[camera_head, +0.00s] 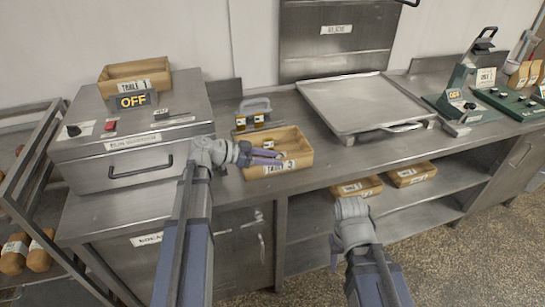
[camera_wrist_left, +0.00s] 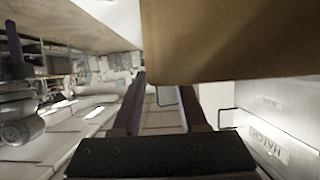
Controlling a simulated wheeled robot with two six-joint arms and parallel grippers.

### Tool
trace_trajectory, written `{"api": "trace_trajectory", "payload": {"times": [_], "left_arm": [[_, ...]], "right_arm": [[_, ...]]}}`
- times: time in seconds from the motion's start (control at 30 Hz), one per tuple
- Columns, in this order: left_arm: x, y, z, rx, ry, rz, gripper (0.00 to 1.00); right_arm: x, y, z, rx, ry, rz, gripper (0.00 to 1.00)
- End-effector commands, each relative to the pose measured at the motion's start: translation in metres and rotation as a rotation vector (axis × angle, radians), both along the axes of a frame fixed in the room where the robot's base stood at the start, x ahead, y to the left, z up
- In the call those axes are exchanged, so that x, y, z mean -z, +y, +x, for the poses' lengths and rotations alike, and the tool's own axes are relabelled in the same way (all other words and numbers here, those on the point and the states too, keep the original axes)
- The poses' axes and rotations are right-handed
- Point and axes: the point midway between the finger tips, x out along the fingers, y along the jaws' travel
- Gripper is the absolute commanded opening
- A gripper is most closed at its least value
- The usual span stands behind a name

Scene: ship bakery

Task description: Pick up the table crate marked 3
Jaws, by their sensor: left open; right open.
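The wooden crate marked TABLE 3 (camera_head: 304,160) sits on the steel counter, right of the grey oven box. My left gripper (camera_head: 268,157) is open at the crate's left side, its purple fingers overlapping the crate in the head view. In the left wrist view a large brown wooden surface, likely the crate (camera_wrist_left: 230,40), fills the top, with the open fingers (camera_wrist_left: 160,95) below it. I cannot tell whether they touch it. Nothing shows between the fingers. My right gripper (camera_head: 334,250) is low in front of the counter, mostly hidden by its own wrist, with one purple part showing.
Another labelled wooden crate (camera_head: 160,80) sits on the grey oven box (camera_head: 150,150). A small clear-topped container (camera_head: 254,108) stands behind the crate. A steel tray (camera_head: 365,100) lies to the right. Two wooden crates (camera_head: 410,174) sit on the lower shelf.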

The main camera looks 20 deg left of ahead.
Motion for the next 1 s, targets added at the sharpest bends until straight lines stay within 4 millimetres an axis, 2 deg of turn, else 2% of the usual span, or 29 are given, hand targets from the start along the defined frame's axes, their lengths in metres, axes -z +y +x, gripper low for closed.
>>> {"api": "trace_trajectory", "payload": {"times": [0.03,0.2,0.43,0.8,1.0], "left_arm": [[0.008,-0.006,0.005,0.004,0.0,0.0,0.42],[0.015,-0.022,0.016,0.002,0.0,0.0,0.42],[0.014,-0.024,0.017,0.0,0.0,0.0,0.42],[0.014,-0.024,0.017,0.001,0.0,0.0,0.01],[0.014,-0.024,0.017,0.001,0.0,0.0,0.0]], "right_arm": [[0.008,0.0,0.0,0.0,0.0,0.0,0.5],[0.015,0.0,0.0,0.0,0.0,0.0,0.5],[0.014,0.0,0.0,0.0,0.0,0.0,0.5],[0.014,0.0,0.0,0.0,0.0,0.0,0.5],[0.014,0.0,0.0,0.0,0.0,0.0,0.5]]}}
